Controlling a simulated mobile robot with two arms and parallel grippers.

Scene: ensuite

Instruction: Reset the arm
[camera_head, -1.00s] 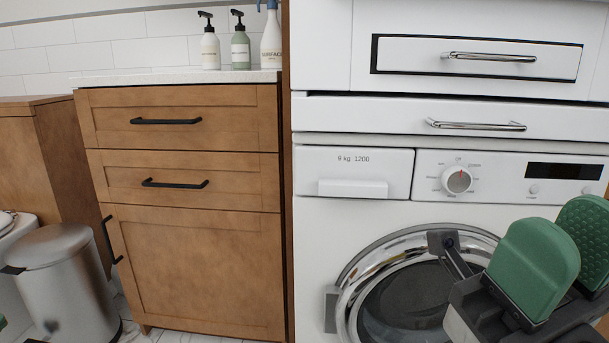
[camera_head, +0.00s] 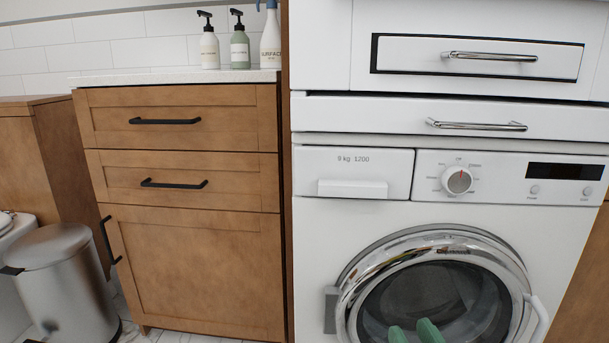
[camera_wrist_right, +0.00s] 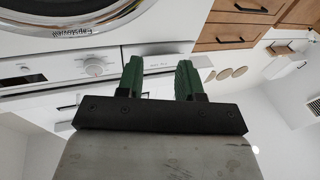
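My right gripper (camera_head: 415,333) shows only as two green fingertips at the bottom edge of the head view, in front of the washing machine door (camera_head: 437,262). In the right wrist view its two green fingers (camera_wrist_right: 159,80) stand well apart with nothing between them, so it is open and empty. The left gripper does not show in the head view.
The washing machine (camera_head: 375,227) stands under white drawers (camera_head: 480,60). Its round door looks closed. A wooden cabinet (camera_head: 195,250) with black handles stands left of it, bearing bottles (camera_head: 240,47). A metal bin (camera_head: 65,285) stands at the lower left.

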